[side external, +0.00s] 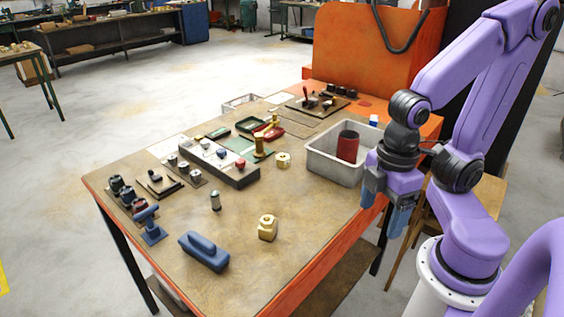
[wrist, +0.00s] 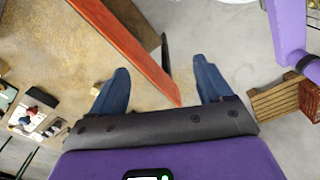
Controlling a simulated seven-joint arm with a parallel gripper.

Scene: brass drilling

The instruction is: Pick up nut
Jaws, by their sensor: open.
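A brass block-like piece with a round top (side external: 267,227) stands on the near part of the table. A short brass ring-like piece (side external: 283,160) sits farther back, and a taller brass piece (side external: 259,146) stands to its left. I cannot tell for sure which of these is the nut. My gripper (side external: 384,214) is open and empty, its blue fingers pointing down at the table's right edge, right of the brass pieces. In the wrist view my gripper (wrist: 160,66) has the table's orange edge between its fingers.
A grey bin (side external: 322,166) holding a dark red cylinder (side external: 348,145) stands close to the left of my gripper. A blue handled block (side external: 204,251) and a blue stand (side external: 149,226) are at the front left. A long grey block with knobs (side external: 218,164) lies mid-table.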

